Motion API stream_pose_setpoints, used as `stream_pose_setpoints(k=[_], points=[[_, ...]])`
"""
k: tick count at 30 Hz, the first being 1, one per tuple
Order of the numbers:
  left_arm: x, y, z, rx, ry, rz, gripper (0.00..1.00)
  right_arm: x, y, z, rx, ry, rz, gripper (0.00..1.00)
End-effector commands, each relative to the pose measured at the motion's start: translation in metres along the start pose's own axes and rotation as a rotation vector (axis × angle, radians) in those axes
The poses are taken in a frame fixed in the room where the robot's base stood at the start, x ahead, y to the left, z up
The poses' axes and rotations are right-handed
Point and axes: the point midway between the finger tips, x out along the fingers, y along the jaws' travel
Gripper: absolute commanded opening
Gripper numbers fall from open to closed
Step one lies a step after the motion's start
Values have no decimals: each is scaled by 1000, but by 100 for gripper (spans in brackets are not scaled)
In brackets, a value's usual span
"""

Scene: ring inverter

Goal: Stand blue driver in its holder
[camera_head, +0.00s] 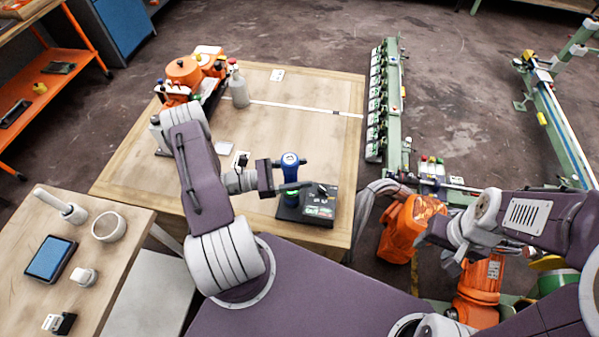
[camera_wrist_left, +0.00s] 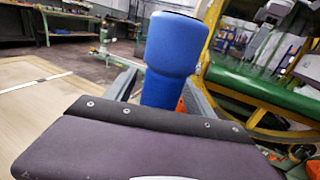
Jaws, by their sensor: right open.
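The blue driver (camera_head: 289,160) stands upright at the near right edge of the wooden table. Its blue handle (camera_wrist_left: 170,50) rises between the fingers in the left wrist view. My left gripper (camera_head: 288,187) is shut on the driver, with a finger close on either side. The driver's lower end is at the black holder base (camera_head: 291,213); the fingers partly hide it, so I cannot tell how it is seated. My right gripper (camera_head: 449,257) is open and empty, off to the right, away from the driver.
A black device (camera_head: 320,205) sits beside the driver. A grey bottle (camera_head: 238,88) and an orange machine (camera_head: 184,72) stand at the table's far left. The table middle (camera_head: 300,125) is mostly clear. A green conveyor rail (camera_head: 393,100) runs along the right.

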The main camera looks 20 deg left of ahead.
Motion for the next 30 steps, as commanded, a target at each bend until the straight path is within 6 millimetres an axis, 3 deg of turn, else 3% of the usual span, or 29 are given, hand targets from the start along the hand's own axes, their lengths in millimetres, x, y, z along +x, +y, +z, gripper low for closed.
stream_pose_setpoints(k=[5,12,16,30], points=[[-10,1,-2,1,2,3,62,4,0,0,0,0,0,52],[-63,1,-3,4,1,6,62,18,0,2,0,0,0,52],[-83,1,-2,3,1,3,62,21,0,2,0,0,0,52],[-91,0,0,0,0,0,62,22,0,2,0,0,0,52]])
